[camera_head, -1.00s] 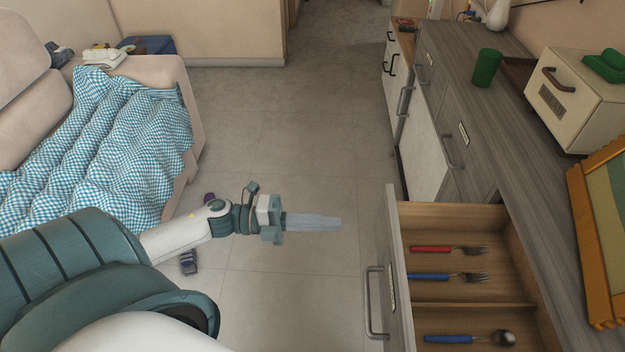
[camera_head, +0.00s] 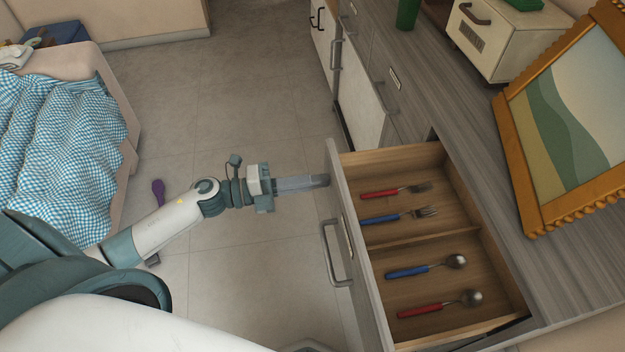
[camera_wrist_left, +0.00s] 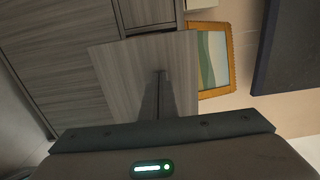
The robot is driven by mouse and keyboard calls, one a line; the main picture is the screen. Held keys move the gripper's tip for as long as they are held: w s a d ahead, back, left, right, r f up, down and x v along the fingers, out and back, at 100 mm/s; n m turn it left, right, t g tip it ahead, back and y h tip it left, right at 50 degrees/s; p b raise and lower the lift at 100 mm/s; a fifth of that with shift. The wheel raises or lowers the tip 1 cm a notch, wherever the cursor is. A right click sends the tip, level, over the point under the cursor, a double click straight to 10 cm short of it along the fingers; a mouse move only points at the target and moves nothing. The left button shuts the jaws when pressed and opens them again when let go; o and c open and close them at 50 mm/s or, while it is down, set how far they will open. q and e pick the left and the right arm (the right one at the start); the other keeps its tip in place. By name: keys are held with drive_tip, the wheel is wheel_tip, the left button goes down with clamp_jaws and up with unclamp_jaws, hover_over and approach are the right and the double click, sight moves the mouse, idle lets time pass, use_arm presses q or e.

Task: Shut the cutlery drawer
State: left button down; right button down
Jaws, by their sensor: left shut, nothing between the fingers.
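The cutlery drawer (camera_head: 352,250) stands pulled out of the grey wooden counter. It holds two forks (camera_head: 398,216) in the far compartment and two spoons (camera_head: 440,300) in the near one. Its front carries a metal handle (camera_head: 336,252). My left gripper (camera_head: 322,181) is shut and empty, its fingertips at the far end of the drawer front, on the outer side. I cannot tell if they touch it. In the left wrist view, the grey drawer front (camera_wrist_left: 120,75) is close ahead of the fingers (camera_wrist_left: 158,80). My right gripper is not in view.
A framed picture (camera_head: 508,130) and a cream box (camera_head: 490,50) stand on the counter (camera_head: 465,130). A bed with a checked blanket (camera_head: 60,150) is at the left. A purple object (camera_head: 158,192) lies on the floor (camera_head: 240,110), which is otherwise mostly clear.

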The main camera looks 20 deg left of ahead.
use_arm(q)
drive_tip(key=shift+d, duration=0.1)
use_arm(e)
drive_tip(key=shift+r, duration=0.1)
